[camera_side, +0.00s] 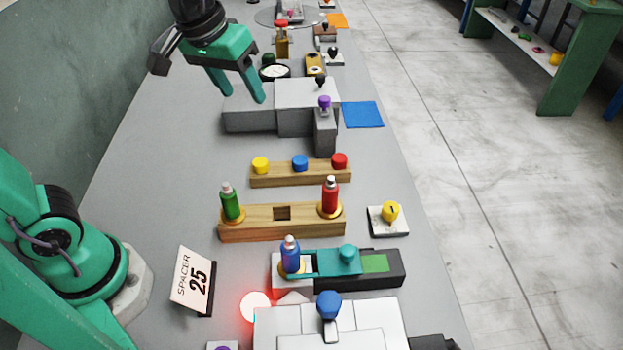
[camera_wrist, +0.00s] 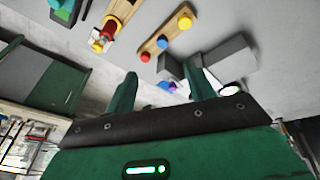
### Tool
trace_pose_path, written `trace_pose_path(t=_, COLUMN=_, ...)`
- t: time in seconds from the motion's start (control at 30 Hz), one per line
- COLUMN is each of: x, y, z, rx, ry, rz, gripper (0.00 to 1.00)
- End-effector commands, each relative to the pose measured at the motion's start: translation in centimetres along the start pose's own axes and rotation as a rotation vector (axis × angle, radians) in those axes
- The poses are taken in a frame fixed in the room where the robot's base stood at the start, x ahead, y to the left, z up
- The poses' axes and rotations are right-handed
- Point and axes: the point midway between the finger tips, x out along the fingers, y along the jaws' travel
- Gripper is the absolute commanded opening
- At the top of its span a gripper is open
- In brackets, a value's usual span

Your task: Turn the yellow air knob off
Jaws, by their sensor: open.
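The yellow air knob (camera_side: 390,211) appears to be the yellow knob with a dark mark on top, on a small white plate (camera_side: 388,228) right of the wooden block in the side view. I cannot tell its setting from the mark.
A wooden block (camera_side: 250,230) holds green and red bottles. Behind it a wooden rail (camera_side: 280,180) carries yellow, blue and red buttons. Grey blocks (camera_side: 249,118) stand near my gripper. A teal slide (camera_side: 338,263) with a blue bottle (camera_side: 290,257) stands in front. The bench's right edge is close to the knob.

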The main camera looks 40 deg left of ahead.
Motion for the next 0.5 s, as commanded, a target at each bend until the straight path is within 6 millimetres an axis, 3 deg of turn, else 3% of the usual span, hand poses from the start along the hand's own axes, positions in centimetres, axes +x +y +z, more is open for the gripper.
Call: trace_pose_path(t=0.5, x=6.2, y=9.2, z=-5.1, rx=-0.155, ry=-0.134, rz=-0.033, gripper=0.54)
